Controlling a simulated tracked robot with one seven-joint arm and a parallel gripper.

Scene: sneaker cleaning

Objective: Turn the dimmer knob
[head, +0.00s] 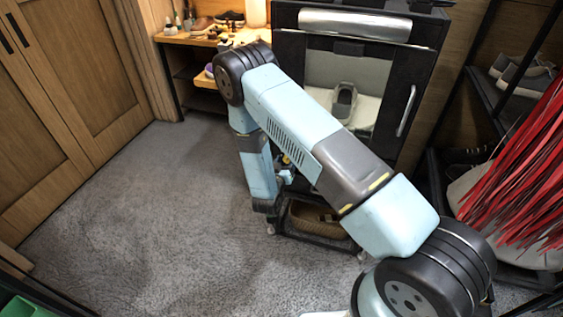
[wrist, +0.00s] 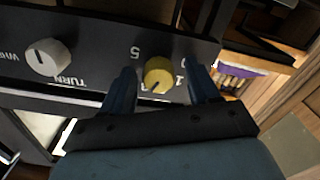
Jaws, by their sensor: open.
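My gripper (wrist: 162,82) is open, with one dark blue finger on each side of the yellow knob. I cannot tell whether either finger touches it. A white knob (wrist: 48,57) with a dark mark sits farther left on the same panel, near upside-down lettering that reads TURN. In the head view my arm hides the knobs and most of my gripper.
In the head view a dark cabinet (head: 290,60) with a glass window holds a shoe (head: 344,97). A wooden bench (head: 185,37) with bottles and shoes stands at the back left. Red strips (head: 525,165) hang at the right. The carpet (head: 130,210) on the left is clear.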

